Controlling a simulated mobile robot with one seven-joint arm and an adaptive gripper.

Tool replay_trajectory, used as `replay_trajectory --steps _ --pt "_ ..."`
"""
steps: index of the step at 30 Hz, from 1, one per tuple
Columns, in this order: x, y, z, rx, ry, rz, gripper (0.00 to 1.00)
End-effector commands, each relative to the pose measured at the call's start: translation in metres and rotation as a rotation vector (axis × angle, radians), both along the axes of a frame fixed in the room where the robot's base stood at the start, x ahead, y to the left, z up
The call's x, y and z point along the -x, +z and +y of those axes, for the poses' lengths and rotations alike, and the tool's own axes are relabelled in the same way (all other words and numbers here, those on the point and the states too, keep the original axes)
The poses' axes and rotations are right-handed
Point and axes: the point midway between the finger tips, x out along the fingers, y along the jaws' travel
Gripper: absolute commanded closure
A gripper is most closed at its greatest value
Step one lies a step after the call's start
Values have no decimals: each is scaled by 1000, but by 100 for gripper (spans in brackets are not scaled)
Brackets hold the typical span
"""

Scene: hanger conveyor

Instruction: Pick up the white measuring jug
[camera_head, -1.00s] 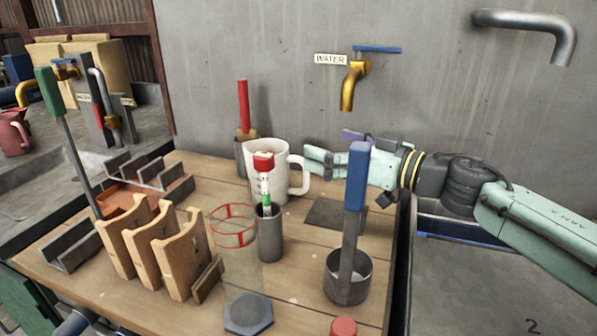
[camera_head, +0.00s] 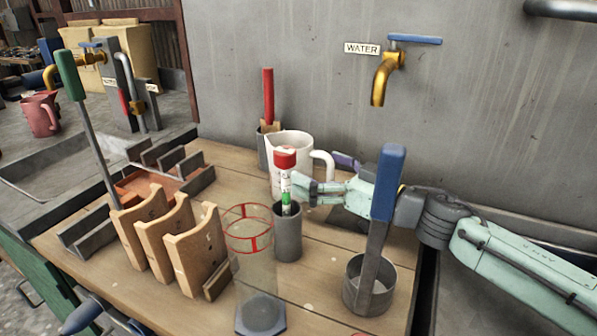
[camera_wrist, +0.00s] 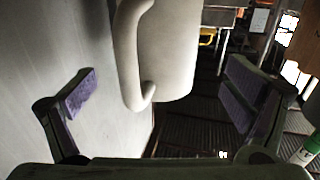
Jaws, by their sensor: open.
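The white measuring jug (camera_head: 288,147) stands upright on the wooden bench near the wall, with its handle on the right side. A red-capped tube in a grey holder hides part of its lower front. My gripper (camera_head: 312,178) is at the handle side of the jug, coming from the right. In the wrist view the jug (camera_wrist: 168,50) and its handle (camera_wrist: 126,55) show at the top, between and beyond the two purple-padded fingers of my gripper (camera_wrist: 160,97). The fingers are wide apart and hold nothing. I cannot tell whether any finger touches the jug.
The grey holder (camera_head: 288,240) with the red-capped tube (camera_head: 286,175) stands close in front of the jug. A blue-handled ladle (camera_head: 388,180) stands front right. A red-handled tool (camera_head: 268,95) is behind the jug. A clear cylinder (camera_head: 252,270) and wooden rack (camera_head: 160,240) are front left.

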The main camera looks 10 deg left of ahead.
Motion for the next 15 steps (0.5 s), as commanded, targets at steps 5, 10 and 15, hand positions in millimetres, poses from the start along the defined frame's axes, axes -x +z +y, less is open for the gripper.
replay_trajectory --steps 5,10,15 --pt "-10 1 24 -3 6 1 4" --pt "-20 1 41 -1 2 0 4" --pt "-21 0 43 0 0 1 4"
